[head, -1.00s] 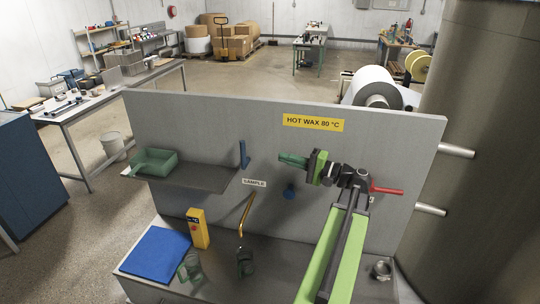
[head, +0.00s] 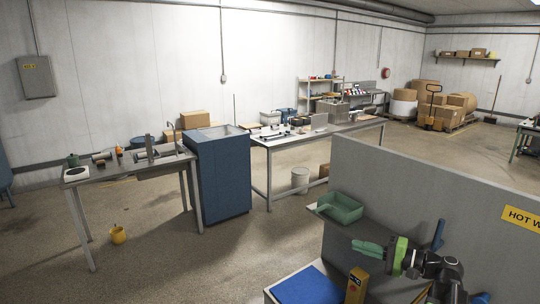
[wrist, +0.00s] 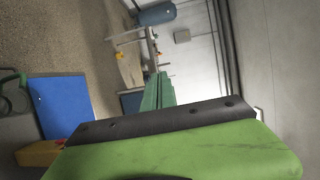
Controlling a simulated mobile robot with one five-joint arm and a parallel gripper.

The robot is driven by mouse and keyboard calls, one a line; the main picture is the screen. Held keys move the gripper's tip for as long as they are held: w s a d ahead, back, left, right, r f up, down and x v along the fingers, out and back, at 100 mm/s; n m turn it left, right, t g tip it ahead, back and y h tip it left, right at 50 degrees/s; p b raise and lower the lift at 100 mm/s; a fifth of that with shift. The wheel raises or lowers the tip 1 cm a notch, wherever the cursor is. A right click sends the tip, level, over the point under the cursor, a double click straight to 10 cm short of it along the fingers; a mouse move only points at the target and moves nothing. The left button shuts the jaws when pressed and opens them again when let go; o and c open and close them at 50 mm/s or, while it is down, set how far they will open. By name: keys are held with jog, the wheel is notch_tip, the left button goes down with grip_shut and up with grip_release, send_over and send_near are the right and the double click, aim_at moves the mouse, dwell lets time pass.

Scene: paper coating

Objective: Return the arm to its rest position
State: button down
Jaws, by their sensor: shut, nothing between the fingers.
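My gripper (head: 366,247) shows at the lower right of the head view, its green fingers together and pointing left, with nothing held. It hangs above the bench, in front of the grey panel (head: 450,205). In the picture its fingertips lie just below the green tray (head: 345,213). In the wrist view the closed fingers (wrist: 157,92) point up the picture towards the room, and the green and black gripper body fills the bottom. The rest of my arm is mostly cut off by the head view's lower edge.
A blue mat (head: 312,286) and a yellow device (head: 356,286) are below my gripper; the mat also shows in the wrist view (wrist: 60,106). Open floor lies between.

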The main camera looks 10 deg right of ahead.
jog(key=a+f+n+g+h+b, duration=0.1)
jog(key=a+f+n+g, duration=0.15)
jog(key=a+f, duration=0.55)
jog(key=a+f+n+g+h+b, duration=0.1)
jog(key=a+f+n+g, duration=0.2)
jog(key=a, duration=0.9)
jog(key=a+f+n+g+h+b, duration=0.1)
jog(key=a+f+g, duration=0.45)
jog(key=a, duration=0.55)
jog(key=s+a+f+n+g+h, duration=0.1)
jog(key=s+a+f+n+h, duration=0.1)
jog(key=s+f+h, duration=0.3)
jog(key=d+f+h, duration=0.4)
jog(key=d, duration=0.5)
jog(key=shift+w+d, duration=0.25)
jog(key=shift+w, duration=0.2)
jog(key=shift+n, duration=0.25)
jog(key=shift+f, duration=0.1)
